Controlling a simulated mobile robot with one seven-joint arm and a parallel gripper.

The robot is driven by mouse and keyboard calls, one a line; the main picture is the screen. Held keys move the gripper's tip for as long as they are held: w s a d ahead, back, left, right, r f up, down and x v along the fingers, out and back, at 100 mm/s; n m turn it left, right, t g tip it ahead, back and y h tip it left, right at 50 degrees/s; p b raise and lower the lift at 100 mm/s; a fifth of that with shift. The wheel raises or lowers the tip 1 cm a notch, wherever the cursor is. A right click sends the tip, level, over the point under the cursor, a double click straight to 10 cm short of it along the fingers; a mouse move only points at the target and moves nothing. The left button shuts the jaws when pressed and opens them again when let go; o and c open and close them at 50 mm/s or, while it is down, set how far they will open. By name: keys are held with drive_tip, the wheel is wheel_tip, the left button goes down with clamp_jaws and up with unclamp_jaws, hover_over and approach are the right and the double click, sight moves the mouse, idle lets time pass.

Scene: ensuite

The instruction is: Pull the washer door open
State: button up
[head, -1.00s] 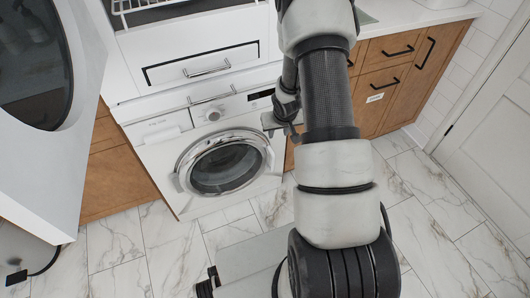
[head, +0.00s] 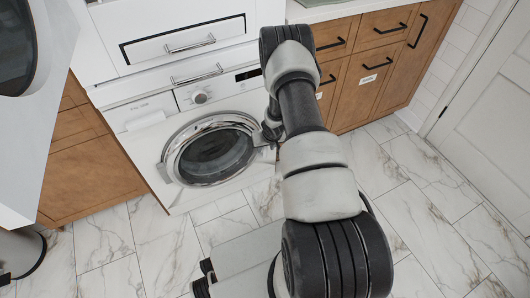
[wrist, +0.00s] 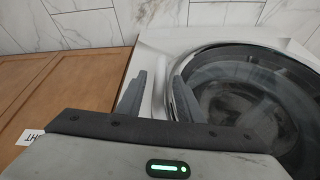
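The washer (head: 150,140) is white, with a dial and dark display above its round door. The washer door (head: 208,152) has a chrome ring and dark glass, and looks shut. My gripper (head: 270,130) is at the right edge of the door in the head view, partly hidden by my arm. In the wrist view, the gripper (wrist: 157,96) is open, its two fingers apart with white surface showing between them. The right finger overlaps the rim of the door (wrist: 250,95); I cannot tell whether it touches. The left finger is near the washer's side edge.
Wooden cabinets with black handles (head: 365,75) stand right of the washer, and another wooden cabinet (head: 90,165) stands left. A white appliance with a dark round window (head: 40,110) fills the upper left.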

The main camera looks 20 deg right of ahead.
drive_tip(key=shift+b+x, duration=0.45)
drive_tip(key=shift+x, duration=1.5)
clamp_jaws()
